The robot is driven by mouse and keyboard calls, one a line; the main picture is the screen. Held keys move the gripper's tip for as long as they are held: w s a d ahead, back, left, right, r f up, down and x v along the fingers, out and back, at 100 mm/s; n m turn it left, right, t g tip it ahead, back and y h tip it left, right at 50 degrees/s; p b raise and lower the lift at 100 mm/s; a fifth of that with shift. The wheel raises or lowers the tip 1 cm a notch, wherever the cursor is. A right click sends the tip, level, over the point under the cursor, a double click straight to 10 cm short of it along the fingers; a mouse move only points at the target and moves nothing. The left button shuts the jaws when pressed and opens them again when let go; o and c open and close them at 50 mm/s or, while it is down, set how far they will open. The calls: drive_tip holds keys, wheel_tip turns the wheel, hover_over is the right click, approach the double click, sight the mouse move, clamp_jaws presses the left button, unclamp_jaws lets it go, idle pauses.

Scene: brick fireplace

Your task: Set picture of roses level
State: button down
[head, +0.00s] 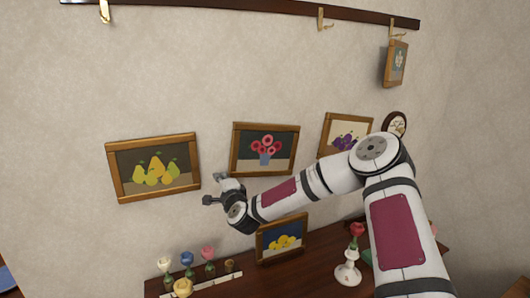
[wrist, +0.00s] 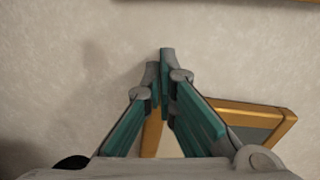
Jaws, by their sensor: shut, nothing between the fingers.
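The picture of roses (head: 265,150) hangs on the wall in the middle of the head view, pink-red blooms in a blue vase inside a brown wooden frame. Its top edge drops slightly towards the right; how much is tilt and how much perspective I cannot tell. My gripper (head: 228,183) is by its lower left corner in the head view; contact cannot be made out. In the wrist view my gripper (wrist: 161,58) is shut and empty, fingers pointing over the wall. A gold-brown frame corner (wrist: 287,118) shows behind the fingers; which picture it belongs to is unclear.
A pear picture (head: 154,167) hangs left and a plum picture (head: 347,130) right, partly behind my arm. A lemon picture (head: 282,241) stands below on the shelf (head: 325,262), among flower ornaments (head: 187,258) and a white candlestick-like vase (head: 347,273). A hook rail (head: 240,8) runs above.

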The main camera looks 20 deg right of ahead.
drive_tip(key=shift+d, duration=1.65)
idle(1.3)
drive_tip(key=shift+a, duration=0.15)
drive_tip(key=shift+a+p, duration=0.3)
drive_tip(key=shift+a, duration=0.6)
drive_tip(key=shift+s, duration=0.1)
drive_tip(key=p, duration=0.5)
approach(229, 175)
drive_tip(key=shift+a, duration=1.05)
drive_tip(key=shift+w, duration=0.2)
